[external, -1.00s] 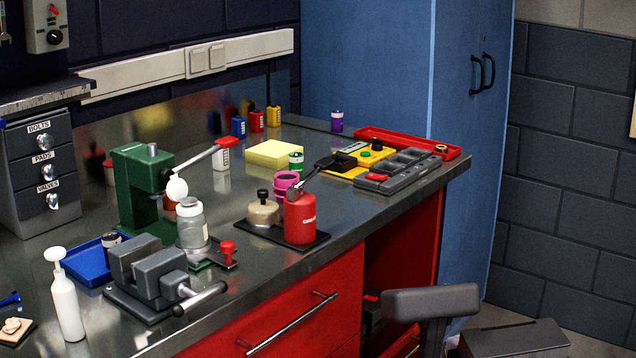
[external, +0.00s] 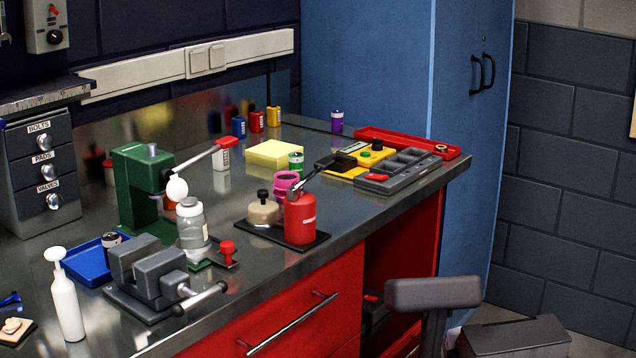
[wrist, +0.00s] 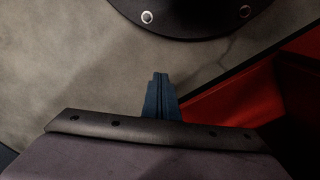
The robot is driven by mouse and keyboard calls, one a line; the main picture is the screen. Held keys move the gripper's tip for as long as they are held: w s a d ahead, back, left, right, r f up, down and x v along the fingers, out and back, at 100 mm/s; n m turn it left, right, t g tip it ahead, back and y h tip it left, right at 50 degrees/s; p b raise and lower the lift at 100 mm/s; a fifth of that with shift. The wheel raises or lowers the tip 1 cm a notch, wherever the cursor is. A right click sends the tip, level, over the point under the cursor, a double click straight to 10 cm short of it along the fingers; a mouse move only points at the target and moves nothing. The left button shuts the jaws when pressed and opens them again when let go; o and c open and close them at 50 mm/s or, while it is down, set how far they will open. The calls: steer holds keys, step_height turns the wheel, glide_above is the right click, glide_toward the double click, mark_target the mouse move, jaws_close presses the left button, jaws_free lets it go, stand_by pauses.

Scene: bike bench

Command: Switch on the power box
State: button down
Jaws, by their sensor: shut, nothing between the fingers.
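A grey wall box with a red switch and a black knob (external: 47,25) hangs at the top left in the external view; it looks like the power box. It is small there, and I cannot tell its switch position. My gripper (wrist: 160,76) shows in the wrist view as narrow dark blue fingers, shut and empty, with floor behind them. In the external view parts of my dark grey arm show at the bottom right, in front of the bench and far from the wall box. I cannot make out the fingers there.
The metal bench (external: 240,215) holds a green press (external: 135,185), a grey vise (external: 160,275), a white bottle (external: 67,300) and a red can (external: 300,220). Drawers (external: 42,160) stand below the wall box. A blue cabinet (external: 390,70) stands behind. An open bay lies under the bench's right end.

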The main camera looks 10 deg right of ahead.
mark_target(383, 304)
steer(key=w+d+r+n+t+p, duration=0.2)
steer(key=w+d+r+t+p, duration=0.3)
steer(key=r+p, duration=0.7)
steer(key=w+d+r+n+p, duration=0.3)
steer(key=w+r+p, duration=0.5)
steer(key=p, duration=0.8)
steer(key=a+r+n+t+y+p, duration=0.2)
steer(key=a+r+y+p, duration=0.3)
steer(key=r+p, duration=0.4)
steer(key=a+r+n+t+y+p, duration=0.1)
steer(key=a+r+y+p, duration=0.4)
steer(key=r, duration=0.8)
steer(key=a+t+p, duration=0.1)
steer(key=a+p, duration=0.2)
steer(key=p, duration=0.1)
steer(key=shift+s+a+r+n, duration=0.15)
steer(key=shift+s+a+n, duration=0.15)
steer(key=shift+n, duration=0.1)
steer(key=shift+w, duration=0.1)
